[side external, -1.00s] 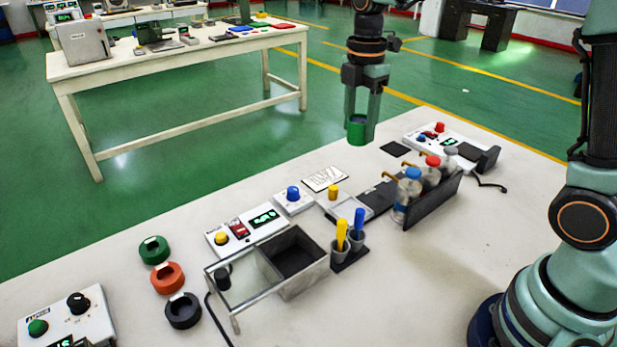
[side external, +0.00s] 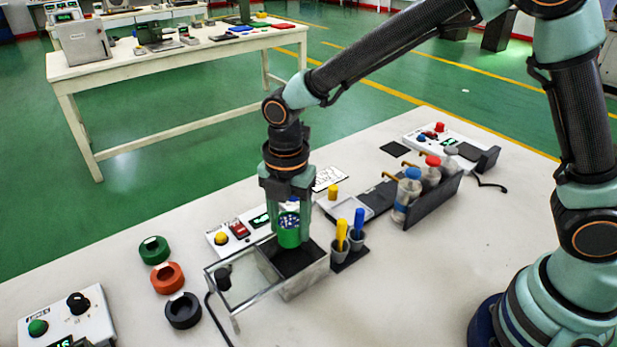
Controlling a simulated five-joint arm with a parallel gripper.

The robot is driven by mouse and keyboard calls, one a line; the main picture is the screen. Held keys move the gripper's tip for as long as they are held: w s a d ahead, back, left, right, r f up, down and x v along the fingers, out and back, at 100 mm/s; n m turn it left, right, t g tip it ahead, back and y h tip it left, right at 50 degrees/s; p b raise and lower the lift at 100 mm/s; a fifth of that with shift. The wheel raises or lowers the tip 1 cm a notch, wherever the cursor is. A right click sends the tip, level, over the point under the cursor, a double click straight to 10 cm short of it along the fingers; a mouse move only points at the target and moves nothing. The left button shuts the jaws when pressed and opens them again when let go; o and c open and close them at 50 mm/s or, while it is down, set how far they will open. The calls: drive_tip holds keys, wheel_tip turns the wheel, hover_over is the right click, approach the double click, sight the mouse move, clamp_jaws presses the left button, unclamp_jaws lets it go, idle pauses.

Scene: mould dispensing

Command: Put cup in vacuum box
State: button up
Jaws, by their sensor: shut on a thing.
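My gripper (side external: 289,228) is shut on a green cup (side external: 289,238) and holds it upright. The cup has pale and bluish contents showing at its top. It is over the back part of the vacuum box's dark open compartment. The vacuum box (side external: 309,283) is a grey-walled box with a clear lid (side external: 235,279) slid or swung out to its left. I cannot tell how far the cup's bottom is below the rim. A control unit with a yellow knob and red switch (side external: 239,230) stands behind the box, partly hidden by my gripper.
Two small holders with a yellow and a blue tool (side external: 359,224) stand right of the box. A bottle rack (side external: 433,201) is further right. Green, orange (side external: 167,278) and black rings lie to the left. A control box (side external: 65,318) is at front left. The front table is clear.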

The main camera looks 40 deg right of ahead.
drive_tip(key=shift+f, duration=4.05)
drive_tip(key=shift+f, duration=0.3)
drive_tip(key=o, duration=1.4)
drive_tip(key=shift+r, duration=3.55)
drive_tip(key=shift+d, duration=0.1)
